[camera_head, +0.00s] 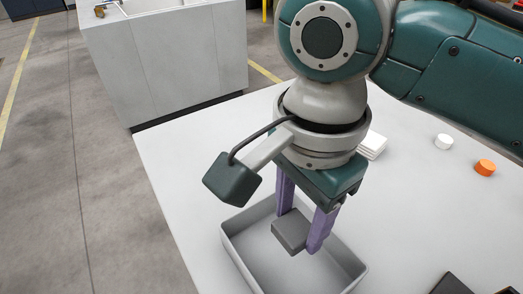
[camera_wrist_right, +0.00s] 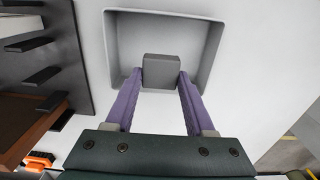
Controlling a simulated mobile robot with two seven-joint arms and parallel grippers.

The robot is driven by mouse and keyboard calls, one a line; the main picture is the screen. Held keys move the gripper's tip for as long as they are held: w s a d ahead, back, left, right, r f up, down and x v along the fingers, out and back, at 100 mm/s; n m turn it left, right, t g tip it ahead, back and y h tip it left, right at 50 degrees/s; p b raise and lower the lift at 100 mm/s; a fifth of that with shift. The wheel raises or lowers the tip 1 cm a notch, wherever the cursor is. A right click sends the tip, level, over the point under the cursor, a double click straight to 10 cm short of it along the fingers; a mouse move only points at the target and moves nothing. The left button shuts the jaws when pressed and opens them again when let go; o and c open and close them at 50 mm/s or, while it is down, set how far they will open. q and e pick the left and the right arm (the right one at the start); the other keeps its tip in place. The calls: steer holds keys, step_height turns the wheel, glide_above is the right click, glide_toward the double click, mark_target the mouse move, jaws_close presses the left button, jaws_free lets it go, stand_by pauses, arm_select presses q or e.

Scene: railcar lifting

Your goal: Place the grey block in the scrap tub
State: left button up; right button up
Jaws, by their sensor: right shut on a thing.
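The grey block (camera_head: 291,231) is between the purple fingers of my right gripper (camera_head: 303,228), which is shut on it. In the right wrist view the block (camera_wrist_right: 161,71) shows between the fingertips of the gripper (camera_wrist_right: 160,82). The scrap tub (camera_head: 234,254) is a light grey open tray on the white table, and the block is over its opening in the head view. The tub (camera_wrist_right: 212,55) also lies behind the block in the right wrist view. Its visible floor is bare. I cannot tell exactly how high the block is. My left gripper is not in view.
On the white table (camera_head: 180,170) stand a white stack (camera_head: 373,146), a white round piece (camera_head: 444,141) and an orange round piece (camera_head: 484,168). A dark rack (camera_wrist_right: 50,60) is beside the tub in the right wrist view. A grey cabinet (camera_head: 165,60) stands behind the table.

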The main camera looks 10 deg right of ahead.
mark_target(290, 261)
step_height(290, 261, down, 8)
steer(key=shift+f+b, duration=0.2)
steer(key=shift+b, duration=0.95)
steer(key=shift+f, duration=0.1)
steer(key=o, duration=1.3)
